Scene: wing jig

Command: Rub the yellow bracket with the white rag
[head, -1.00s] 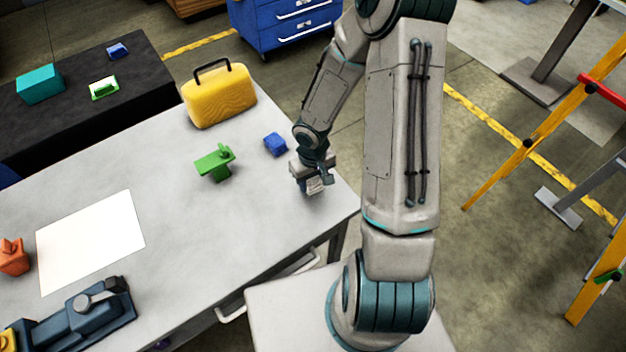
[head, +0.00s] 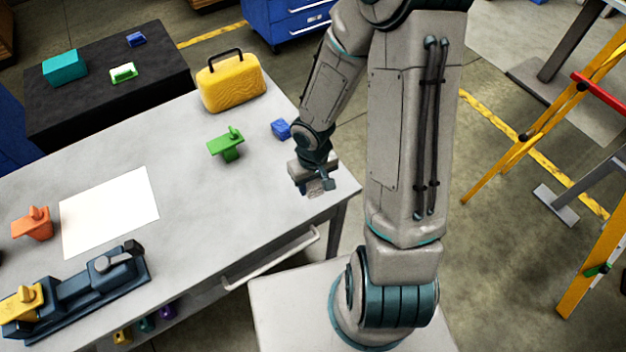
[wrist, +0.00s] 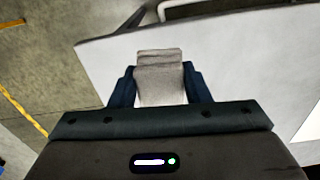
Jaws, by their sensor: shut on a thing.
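My gripper (head: 318,189) is over the right end of the grey table. In the wrist view my gripper (wrist: 158,88) is shut on the white rag (wrist: 160,75), a pale folded cloth between its two dark fingers. In the head view only a small bit of the rag (head: 320,188) shows under the gripper. The yellow bracket (head: 22,301) sits at the left end of the dark blue jig (head: 85,290) on the table's near left. My gripper is far to the right of it. The bracket is out of the wrist view.
A white sheet (head: 110,211) lies mid-table, with an orange bracket (head: 33,224) to its left. A green bracket (head: 227,145), a blue block (head: 281,129) and a yellow case (head: 231,82) stand toward the back. The table between the sheet and my gripper is clear.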

